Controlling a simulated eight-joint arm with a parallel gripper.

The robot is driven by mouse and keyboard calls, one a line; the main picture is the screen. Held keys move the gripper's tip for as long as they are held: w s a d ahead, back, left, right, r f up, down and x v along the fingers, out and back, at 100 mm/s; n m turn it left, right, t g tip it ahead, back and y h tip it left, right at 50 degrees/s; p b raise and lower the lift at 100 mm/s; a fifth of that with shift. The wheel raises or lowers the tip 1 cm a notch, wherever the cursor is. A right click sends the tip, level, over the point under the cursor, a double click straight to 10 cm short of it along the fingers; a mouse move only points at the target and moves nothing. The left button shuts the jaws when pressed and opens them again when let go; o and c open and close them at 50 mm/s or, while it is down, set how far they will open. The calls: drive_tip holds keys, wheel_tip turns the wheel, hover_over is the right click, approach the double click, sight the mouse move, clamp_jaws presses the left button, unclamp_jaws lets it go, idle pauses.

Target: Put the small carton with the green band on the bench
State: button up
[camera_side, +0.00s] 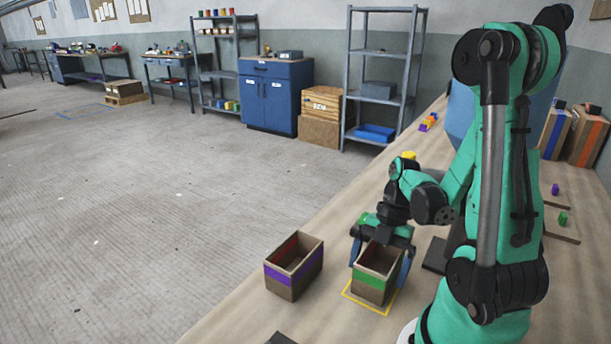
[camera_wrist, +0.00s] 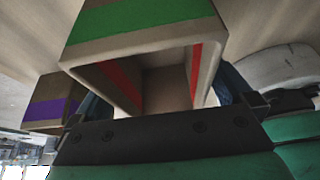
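The small carton with the green band (camera_side: 368,284) is an open-topped brown box, reddish inside. It stands upright over a yellow outlined square on the bench (camera_side: 255,318), its base appearing to be inside the outline. Whether a small gap is left under it is hard to tell. My gripper (camera_side: 380,265) reaches over it from behind, with a blue finger against each side wall, and looks shut on it. In the wrist view the green-banded carton (camera_wrist: 150,20) fills the upper middle, its open mouth facing my gripper (camera_wrist: 165,100).
A similar carton with a purple band (camera_side: 292,275) stands just left, apart from the green one; it also shows in the wrist view (camera_wrist: 50,108). Small coloured blocks (camera_side: 428,122) lie farther back on the bench. Blue-banded and orange-banded boxes (camera_side: 588,136) stand at the right.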

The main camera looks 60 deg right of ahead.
drive_tip(key=shift+r, duration=0.15)
drive_tip(key=v, duration=1.2)
drive_tip(key=w+a+m+t+h, duration=0.4)
drive_tip(key=w+a+m+t, duration=0.3)
drive_tip(key=w+a+m, duration=0.4)
drive_tip(key=a+m, duration=0.4)
drive_tip(key=m, duration=0.3)
drive_tip(key=shift+a+h, duration=0.2)
drive_tip(key=shift+h, duration=0.1)
drive_tip(key=shift+r, duration=0.15)
